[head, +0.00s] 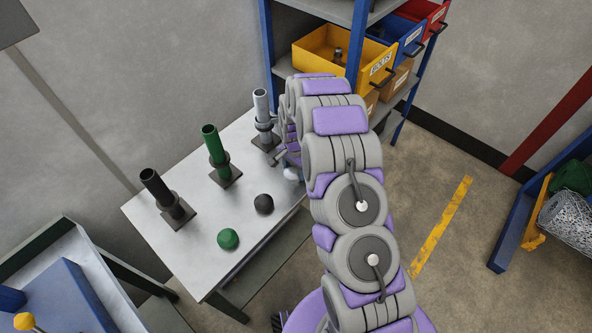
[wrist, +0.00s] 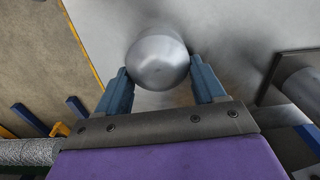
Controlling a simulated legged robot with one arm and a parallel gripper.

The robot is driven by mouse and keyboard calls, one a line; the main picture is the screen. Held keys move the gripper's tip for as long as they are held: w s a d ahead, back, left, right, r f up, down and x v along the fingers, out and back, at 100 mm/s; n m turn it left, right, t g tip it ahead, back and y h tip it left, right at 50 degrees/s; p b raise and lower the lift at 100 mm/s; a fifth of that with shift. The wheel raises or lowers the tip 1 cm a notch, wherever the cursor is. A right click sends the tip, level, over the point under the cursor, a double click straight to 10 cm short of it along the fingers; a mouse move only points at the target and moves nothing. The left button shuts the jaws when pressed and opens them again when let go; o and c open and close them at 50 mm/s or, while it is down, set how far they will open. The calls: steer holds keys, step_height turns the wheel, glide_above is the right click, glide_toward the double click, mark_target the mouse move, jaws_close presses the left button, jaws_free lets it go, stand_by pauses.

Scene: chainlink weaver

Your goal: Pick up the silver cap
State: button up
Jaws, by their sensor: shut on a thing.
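The silver cap (wrist: 158,60) is a smooth, rounded metal piece between the two blue fingers of my gripper (wrist: 163,82) in the wrist view. The fingers touch it on both sides. In the head view the silver cap (head: 291,174) shows as a small pale shape at the table's right edge, partly hidden by my arm. My gripper there is mostly hidden behind the arm. Whether the cap is clear of the tabletop is hard to tell.
On the white table (head: 185,245) stand a black post (head: 160,190), a green post (head: 217,155) and a silver post (head: 263,118). A green cap (head: 228,239) and a black cap (head: 264,204) lie in front. A shelf with a yellow bin (head: 318,57) stands behind.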

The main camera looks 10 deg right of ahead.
mark_target(290, 168)
steer(key=a, duration=0.2)
steer(key=shift+a, duration=0.35)
steer(key=c, duration=0.4)
steer(key=shift+d, duration=0.8)
steer(key=shift+d+r, duration=0.15)
steer(key=shift+d, duration=0.2)
steer(key=shift+d+r, duration=0.15)
steer(key=shift+r, duration=0.1)
steer(key=r, duration=0.1)
steer(key=a+r+p, duration=0.1)
steer(key=r, duration=0.1)
steer(key=shift+a+r, duration=0.15)
steer(key=shift+a, duration=0.15)
steer(key=shift+s+d+r+p, duration=0.15)
steer(key=shift+s+d+p, duration=0.25)
steer(key=shift+s+d, duration=1.55)
steer(key=shift+s+d+r+p, duration=0.15)
steer(key=shift+s+d+p, duration=0.3)
steer(key=shift+s+d, duration=1.5)
steer(key=shift+s+d+r+p, duration=0.15)
steer(key=shift+s+d+p, duration=0.25)
steer(key=shift+s+d, duration=1.55)
